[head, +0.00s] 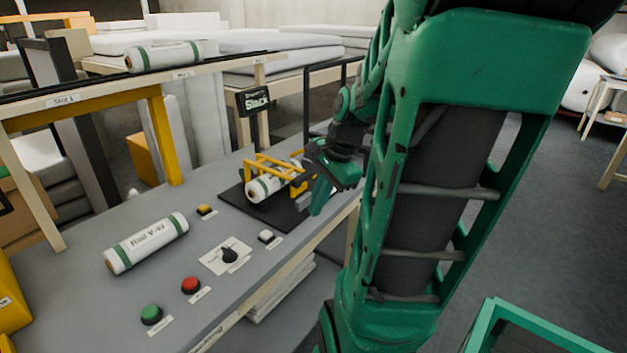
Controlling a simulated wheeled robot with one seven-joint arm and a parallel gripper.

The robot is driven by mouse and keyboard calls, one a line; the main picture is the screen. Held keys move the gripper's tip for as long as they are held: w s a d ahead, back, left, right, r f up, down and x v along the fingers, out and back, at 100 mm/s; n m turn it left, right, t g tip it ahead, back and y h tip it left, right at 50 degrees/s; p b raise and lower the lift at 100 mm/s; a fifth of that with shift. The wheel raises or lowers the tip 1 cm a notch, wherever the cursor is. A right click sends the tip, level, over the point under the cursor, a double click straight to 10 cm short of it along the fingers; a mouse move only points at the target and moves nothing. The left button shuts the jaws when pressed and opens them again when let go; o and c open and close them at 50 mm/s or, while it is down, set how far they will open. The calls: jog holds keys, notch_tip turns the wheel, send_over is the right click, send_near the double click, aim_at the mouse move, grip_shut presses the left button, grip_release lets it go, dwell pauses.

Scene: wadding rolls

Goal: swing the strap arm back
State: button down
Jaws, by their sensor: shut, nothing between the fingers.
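A yellow strap arm (262,160) with several bars stands on a black base plate (236,202) on the grey table. A white roll with green bands (259,189) lies on the plate, partly behind the yellow bars. My gripper (312,208) is at the right end of the strap arm, its green fingers pointing down beside the plate. It is shut and appears empty. I cannot tell whether it touches the yellow frame. My own green arm hides the area to the right of the plate.
A labelled roll (146,243) lies on the table (85,300). A rack (120,92) holds another roll (171,55). A sign (254,100) stands behind the plate.

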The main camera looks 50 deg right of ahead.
jog(key=w+d+r+m+t, duration=0.1)
jog(key=d+m+t, duration=0.1)
jog(key=d+m, duration=0.4)
jog(key=w+d+m+t, duration=0.1)
jog(key=d+m+t, duration=0.1)
jog(key=d+m, duration=0.5)
jog(key=shift+w+r+m, duration=0.35)
jog(key=shift+m, duration=0.35)
jog(key=shift+d, duration=0.1)
jog(key=x, duration=0.9)
jog(key=shift+w+f, duration=0.2)
jog(key=shift+f, duration=0.1)
jog(key=w+r, duration=0.2)
jog(key=r, duration=0.1)
jog(key=shift+w, duration=0.25)
jog(key=shift+r, duration=0.1)
